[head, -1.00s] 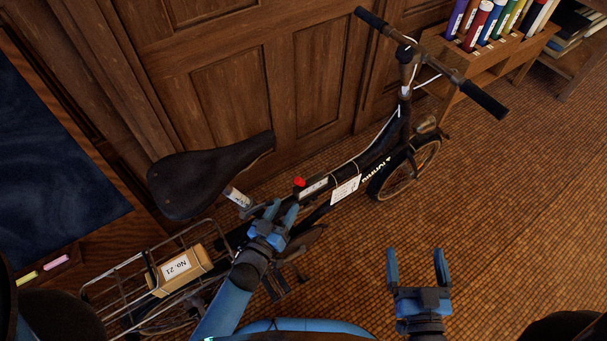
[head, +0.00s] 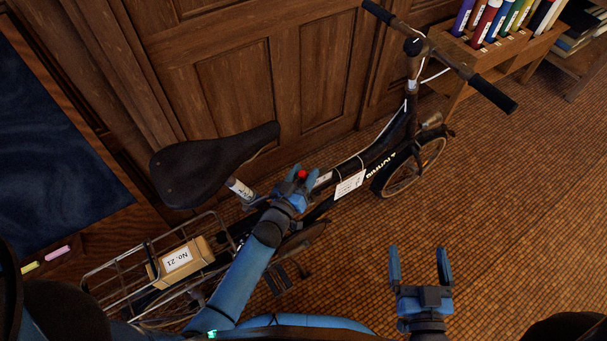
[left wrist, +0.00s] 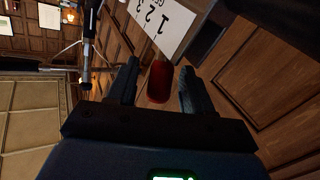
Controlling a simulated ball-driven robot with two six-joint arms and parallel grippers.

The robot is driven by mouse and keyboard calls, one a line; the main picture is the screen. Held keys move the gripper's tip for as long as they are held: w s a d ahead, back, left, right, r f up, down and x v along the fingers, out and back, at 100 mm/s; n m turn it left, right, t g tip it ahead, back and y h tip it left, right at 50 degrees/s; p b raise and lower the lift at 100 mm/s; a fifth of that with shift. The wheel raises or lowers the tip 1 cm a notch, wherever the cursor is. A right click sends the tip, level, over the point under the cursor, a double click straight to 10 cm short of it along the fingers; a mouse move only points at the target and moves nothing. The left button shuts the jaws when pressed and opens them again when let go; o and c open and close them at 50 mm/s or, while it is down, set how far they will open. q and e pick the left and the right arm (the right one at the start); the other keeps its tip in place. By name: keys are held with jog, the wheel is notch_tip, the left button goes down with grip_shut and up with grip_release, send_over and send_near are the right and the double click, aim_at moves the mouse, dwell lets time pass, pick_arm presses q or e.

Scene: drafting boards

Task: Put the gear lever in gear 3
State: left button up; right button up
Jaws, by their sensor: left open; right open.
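The gear lever's red knob (head: 302,174) stands on the bicycle's frame in the head view. My left gripper (head: 304,178) is open with its fingers on either side of the knob. In the left wrist view the red knob (left wrist: 158,80) shows between the two open fingers, with no clear contact. Behind it a white gear plate (left wrist: 162,22) carries the numbers 1, 2 and 3. The lever's shaft and its present gear are hidden. My right gripper (head: 421,268) is open and empty over the tiled floor.
The bicycle stands along a wooden panelled wall, with its saddle (head: 212,165) left of my left gripper and its handlebar (head: 440,52) at upper right. A No. 21 parcel (head: 182,262) sits on the rear rack. A white tag (head: 350,185) hangs on the frame. Floor at right is clear.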

pick_arm(q)
jog(key=shift+c, duration=0.2)
grip_shut()
jog(key=p, duration=0.1)
jog(key=r+p, duration=0.1)
jog(key=p, duration=0.1)
jog(key=shift+w+d+m+g+y, duration=0.2)
jog(key=shift+d+m+g+y, duration=0.1)
jog(key=shift+g+y, duration=0.1)
jog(key=shift+d+f+p, duration=0.1)
jog(key=shift+p, duration=0.3)
jog(key=shift+f, duration=0.15)
jog(key=shift+o, duration=0.2)
grip_release()
jog(key=shift+s, duration=0.1)
